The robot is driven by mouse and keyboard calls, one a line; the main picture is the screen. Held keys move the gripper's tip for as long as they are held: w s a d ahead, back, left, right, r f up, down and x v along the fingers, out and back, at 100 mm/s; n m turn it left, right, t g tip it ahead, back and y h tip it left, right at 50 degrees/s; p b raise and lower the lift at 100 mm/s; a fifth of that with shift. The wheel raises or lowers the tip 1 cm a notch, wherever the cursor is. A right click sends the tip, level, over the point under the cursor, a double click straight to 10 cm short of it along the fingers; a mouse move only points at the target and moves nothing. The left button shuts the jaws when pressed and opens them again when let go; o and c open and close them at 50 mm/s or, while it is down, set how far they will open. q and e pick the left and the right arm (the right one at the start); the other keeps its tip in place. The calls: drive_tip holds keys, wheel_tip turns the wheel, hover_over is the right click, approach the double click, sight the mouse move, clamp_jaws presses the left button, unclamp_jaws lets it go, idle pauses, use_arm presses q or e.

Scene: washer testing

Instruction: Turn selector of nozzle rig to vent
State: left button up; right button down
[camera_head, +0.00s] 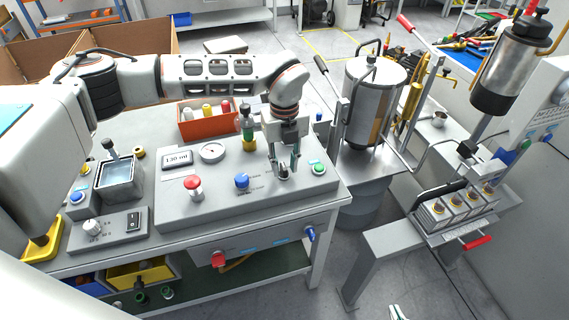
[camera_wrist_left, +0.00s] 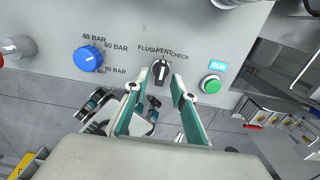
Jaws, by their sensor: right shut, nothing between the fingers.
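The nozzle rig (camera_head: 172,211) is a grey sloped console on the bench. Its black selector knob (camera_wrist_left: 160,71) shows in the left wrist view under the labels FLUSH, VENT and CHECK. The knob's pale mark looks roughly upright, near the VENT label; its exact setting is hard to tell. My left gripper (camera_head: 284,168) points down over the selector at the console's right part. In the left wrist view its teal fingers (camera_wrist_left: 162,82) stand apart on either side of the knob; contact is not clear. My right gripper (camera_head: 397,313) shows only as shut tips at the bottom edge.
A blue pressure knob (camera_head: 242,181), red mushroom button (camera_head: 193,187) and green RUN button (camera_head: 319,168) sit on the same console. A red bin (camera_head: 206,125) with bottles stands behind it. A steel tank (camera_head: 372,95) stands to the right, beyond the bench edge.

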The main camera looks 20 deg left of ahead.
sight(285, 168)
use_arm(q)
drive_tip(key=shift+r, duration=0.1)
wheel_tip(285, 168, up, 12)
idle(0.7)
idle(0.3)
